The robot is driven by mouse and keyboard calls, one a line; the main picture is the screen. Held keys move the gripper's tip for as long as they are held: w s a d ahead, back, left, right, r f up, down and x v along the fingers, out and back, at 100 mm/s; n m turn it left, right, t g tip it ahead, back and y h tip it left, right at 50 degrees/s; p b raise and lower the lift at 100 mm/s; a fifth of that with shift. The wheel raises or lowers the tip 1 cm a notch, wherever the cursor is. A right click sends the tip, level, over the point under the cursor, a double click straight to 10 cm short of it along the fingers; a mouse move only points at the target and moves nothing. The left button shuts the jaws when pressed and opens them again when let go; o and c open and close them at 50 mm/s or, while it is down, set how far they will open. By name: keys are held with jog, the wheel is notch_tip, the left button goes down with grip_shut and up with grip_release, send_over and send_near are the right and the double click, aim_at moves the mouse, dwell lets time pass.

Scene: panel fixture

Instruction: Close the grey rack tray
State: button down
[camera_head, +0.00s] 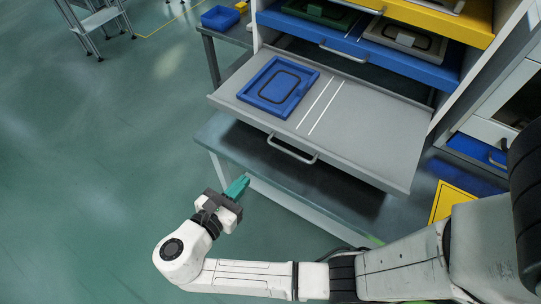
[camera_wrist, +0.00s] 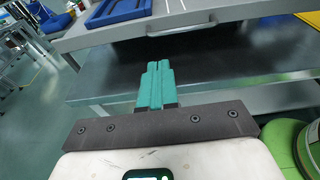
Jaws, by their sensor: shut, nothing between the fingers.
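The grey rack tray (camera_head: 360,128) is pulled out of the rack and juts toward me, below the blue tray. It has a bar handle (camera_head: 292,149) on its front edge, two white lines on its top and a blue panel with a dark outline (camera_head: 278,86) on its left part. My gripper (camera_head: 237,187) is shut and empty, in front of and below the tray's front edge, left of the handle and apart from it. In the wrist view the green fingers (camera_wrist: 156,85) are together, and the grey tray's front (camera_wrist: 195,20) crosses the top.
Above are the blue tray (camera_head: 375,57) and the yellow tray (camera_head: 440,20), both partly out. A dark table surface (camera_head: 240,143) lies below the grey tray. A yellow sign (camera_head: 452,200) stands at right. The green floor (camera_head: 90,170) at left is free.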

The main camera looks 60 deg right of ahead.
jog(key=b+x, duration=0.2)
jog(key=x, duration=1.1)
jog(key=shift+s, duration=0.2)
jog(key=shift+d, duration=0.2)
